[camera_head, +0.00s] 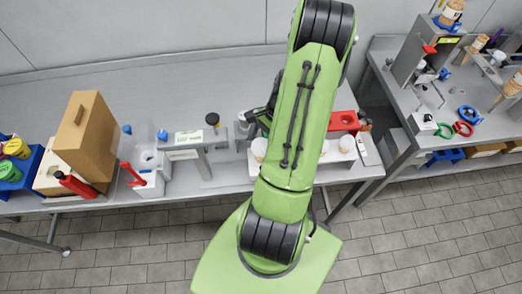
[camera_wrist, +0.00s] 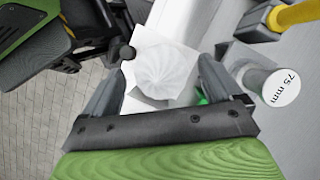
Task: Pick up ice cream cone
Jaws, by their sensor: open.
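A white swirled ice cream top (camera_wrist: 163,72) shows in the wrist view, seen from above against a white surface. My gripper (camera_wrist: 164,62) is open, with one dark finger on each side of the swirl. I cannot tell whether the fingers touch it, and the cone below it is hidden. In the head view, white cone-like items (camera_head: 259,147) and (camera_head: 346,144) stand on the near table, left and right of my green arm. My gripper is mostly hidden by the arm there.
A cylinder marked 75 mm (camera_wrist: 281,87) and a yellow bar (camera_wrist: 296,15) are right of my gripper. The near table also holds a red block (camera_head: 344,121), a brown box (camera_head: 86,137) and a grey stand (camera_head: 190,153). A second table (camera_head: 399,107) at right bears several items.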

